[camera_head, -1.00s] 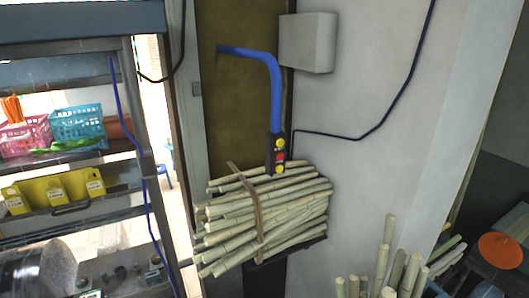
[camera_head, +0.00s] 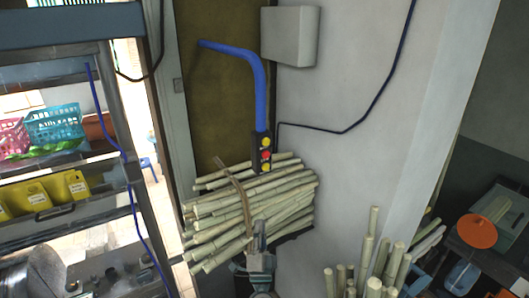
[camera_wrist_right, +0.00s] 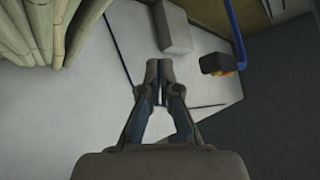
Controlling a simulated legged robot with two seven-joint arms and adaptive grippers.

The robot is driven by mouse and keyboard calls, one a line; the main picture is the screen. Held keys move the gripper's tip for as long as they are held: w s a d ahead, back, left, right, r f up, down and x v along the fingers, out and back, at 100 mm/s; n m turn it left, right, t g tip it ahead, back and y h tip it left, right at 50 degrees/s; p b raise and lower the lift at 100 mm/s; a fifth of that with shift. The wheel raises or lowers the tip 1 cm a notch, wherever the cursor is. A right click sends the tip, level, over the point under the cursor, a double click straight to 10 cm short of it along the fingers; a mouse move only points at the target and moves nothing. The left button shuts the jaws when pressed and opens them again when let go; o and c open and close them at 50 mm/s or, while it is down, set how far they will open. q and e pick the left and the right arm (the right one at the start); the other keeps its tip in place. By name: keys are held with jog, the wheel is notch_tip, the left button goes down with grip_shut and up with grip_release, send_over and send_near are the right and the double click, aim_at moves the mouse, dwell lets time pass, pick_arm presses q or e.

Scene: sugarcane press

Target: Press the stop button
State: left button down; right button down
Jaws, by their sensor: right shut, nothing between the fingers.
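A dark control box (camera_head: 256,153) hangs at the lower end of a blue pipe. It carries a red button (camera_head: 265,155) between two yellow ones; I take the red one as the stop button. My right gripper (camera_head: 259,229) is shut and empty, pointing up in front of the cane bundle, below the box and apart from it in the picture. In the right wrist view, the shut fingertips (camera_wrist_right: 159,69) are left of the control box (camera_wrist_right: 213,62), whose buttons show only as small red and yellow bits. My left gripper is not in view.
A tied bundle of cane (camera_head: 225,218) sits just below the control box. A grey wall box (camera_head: 290,37) is above right. Upright canes (camera_head: 372,255) stand at lower right. A metal shelf (camera_head: 95,180) with baskets is at left.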

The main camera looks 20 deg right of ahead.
aim_at(266, 155)
jog(key=s+d+r+m+g+h+p, duration=0.1)
jog(key=s+r+m, duration=0.4)
jog(key=r, duration=0.6)
jog(key=s+d+r+m+g+h+p, duration=0.2)
jog(key=s+r+m, duration=0.4)
jog(key=r, duration=0.6)
jog(key=shift+s+d+r+m+g, duration=0.15)
jog(key=shift+d+m+g, duration=0.05)
jog(key=shift+m+g, duration=0.35)
jog(key=w+b, duration=0.2)
jog(key=w, duration=0.6)
jog(key=shift+w+a, duration=0.4)
